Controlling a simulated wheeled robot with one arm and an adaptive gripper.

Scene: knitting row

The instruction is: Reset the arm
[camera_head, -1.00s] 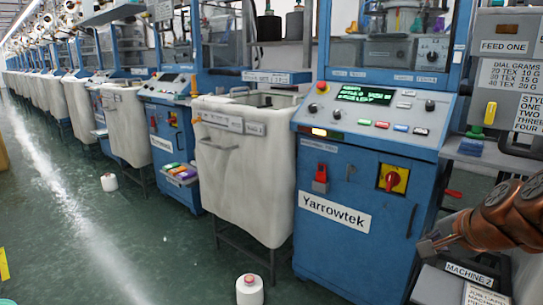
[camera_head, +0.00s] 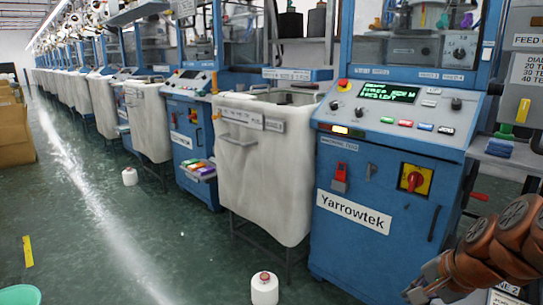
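My gripper (camera_head: 418,290) is at the bottom right of the head view, at the end of my copper-coloured arm. It is partly cut by dark arm parts and too small to show whether its fingers are apart. I see nothing clearly held in it. It is in front of the lower right side of the blue Yarrowtek machine (camera_head: 345,255), above a labelled surface at the bottom right edge.
A white yarn cone (camera_head: 264,288) stands on the green floor in front; another cone (camera_head: 129,176) stands farther back. A white fabric bin (camera_head: 262,185) is left of the machine. Cardboard boxes (camera_head: 14,135) and a teal tub (camera_head: 20,295) are at left.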

